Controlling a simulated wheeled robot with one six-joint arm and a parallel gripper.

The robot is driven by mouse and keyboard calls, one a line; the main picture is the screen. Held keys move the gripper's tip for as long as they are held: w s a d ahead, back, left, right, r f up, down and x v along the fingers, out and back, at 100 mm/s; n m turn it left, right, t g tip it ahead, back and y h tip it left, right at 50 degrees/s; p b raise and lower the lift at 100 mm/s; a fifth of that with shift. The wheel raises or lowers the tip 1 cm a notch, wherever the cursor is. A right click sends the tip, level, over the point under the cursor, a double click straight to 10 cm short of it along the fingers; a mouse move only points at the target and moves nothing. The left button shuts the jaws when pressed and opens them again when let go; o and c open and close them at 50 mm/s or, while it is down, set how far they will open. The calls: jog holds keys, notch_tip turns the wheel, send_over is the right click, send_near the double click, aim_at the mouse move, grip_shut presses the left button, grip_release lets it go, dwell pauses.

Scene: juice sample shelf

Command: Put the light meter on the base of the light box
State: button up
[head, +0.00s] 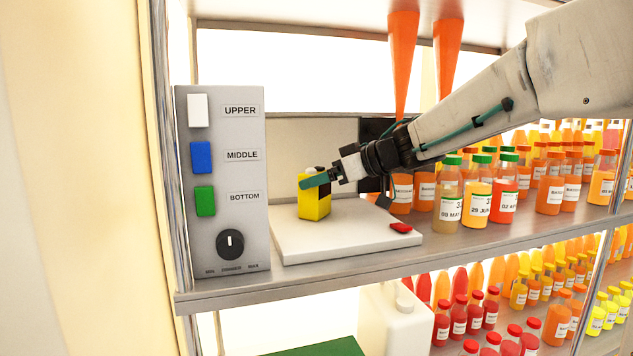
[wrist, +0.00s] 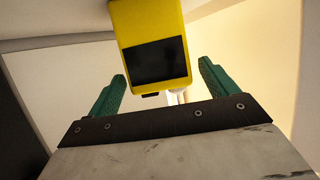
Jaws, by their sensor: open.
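The yellow light meter (head: 314,205) stands upright on the white base (head: 345,240) of the light box, towards its back left part. In the wrist view my gripper (wrist: 162,70) is open, with a finger on each side of the meter and a visible gap at both sides.
A grey control panel (head: 222,180) with white, blue and green buttons and a dial stands left of the base. A red piece (head: 401,227) is at the base's right corner. Juice bottles (head: 477,203) crowd the shelf to the right. Orange cones (head: 404,60) hang above.

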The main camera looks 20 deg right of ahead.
jog(key=v, duration=1)
jog(key=shift+a, duration=0.1)
dwell(1.6)
